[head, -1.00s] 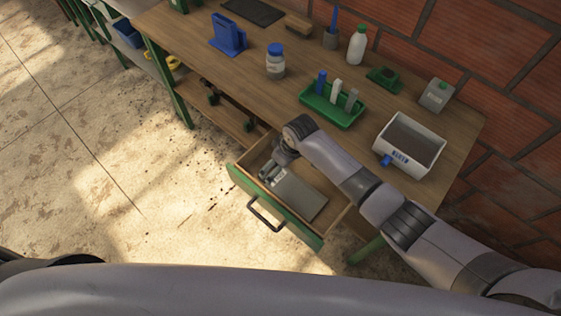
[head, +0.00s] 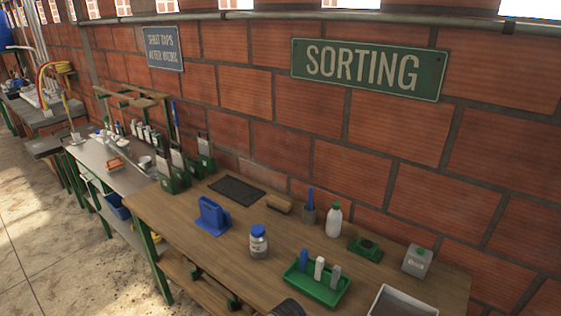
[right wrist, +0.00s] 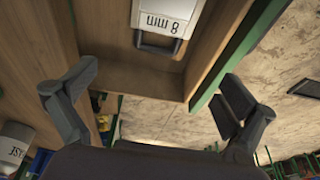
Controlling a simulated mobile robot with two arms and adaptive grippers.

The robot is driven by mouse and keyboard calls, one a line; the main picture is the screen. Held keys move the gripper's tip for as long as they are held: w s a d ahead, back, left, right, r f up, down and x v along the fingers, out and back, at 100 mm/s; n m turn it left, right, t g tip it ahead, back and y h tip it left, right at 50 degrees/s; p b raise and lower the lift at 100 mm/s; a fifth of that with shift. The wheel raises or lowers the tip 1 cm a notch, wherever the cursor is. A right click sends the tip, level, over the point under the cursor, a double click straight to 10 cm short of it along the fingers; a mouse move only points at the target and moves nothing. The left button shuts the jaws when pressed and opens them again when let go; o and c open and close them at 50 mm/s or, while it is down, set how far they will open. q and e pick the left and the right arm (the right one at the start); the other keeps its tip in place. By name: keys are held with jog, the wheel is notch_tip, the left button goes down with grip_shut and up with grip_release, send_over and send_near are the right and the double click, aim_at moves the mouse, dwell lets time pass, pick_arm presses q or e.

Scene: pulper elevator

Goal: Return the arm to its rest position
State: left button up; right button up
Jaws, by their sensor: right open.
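My right gripper (right wrist: 160,95) is open and empty in the right wrist view, its two fingers spread wide. Beyond them is the open wooden drawer (right wrist: 115,45) with its green front edge (right wrist: 218,82). A pale plate (right wrist: 168,15) marked "8 mm", with a dark handle, lies in the drawer, apart from the fingers. My left gripper is not in view.
The wooden bench (head: 200,270) holds a green tray (head: 318,287), a blue-lidded jar (head: 259,242), a white bottle (head: 334,220), a blue stand (head: 212,215) and a white bin (head: 402,302). A brick wall (head: 280,100) with a green SORTING sign (head: 369,68) stands behind.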

jog(key=s+d+r+m+y, duration=0.1)
jog(key=s+d+r+m, duration=0.15)
jog(key=s, duration=0.65)
jog(key=s+d+r+m+t+h, duration=0.1)
jog(key=s+d+r+m+h, duration=0.15)
jog(key=s+d+r, duration=0.6)
jog(key=s+d+r+m+t+h, duration=0.1)
jog(key=s+d+m, duration=0.4)
jog(key=d, duration=0.9)
jog(key=s+f+n+g+b, duration=0.1)
jog(key=s+f+b, duration=0.15)
jog(key=f, duration=1.45)
jog(key=s+f+b, duration=0.1)
jog(key=f+b, duration=0.3)
jog(key=f, duration=1.3)
jog(key=s+d+f+b, duration=0.1)
jog(key=s+f+b, duration=0.1)
jog(key=s+f, duration=0.6)
jog(key=s+d+f+g+b, duration=0.1)
jog(key=s+d+f+b, duration=0.1)
jog(key=s+f, duration=0.6)
notch_tip(320, 180, down, 4)
jog(key=shift+f+n+g+b, duration=0.2)
jog(key=shift+n+g+b, duration=0.1)
jog(key=shift+b, duration=0.25)
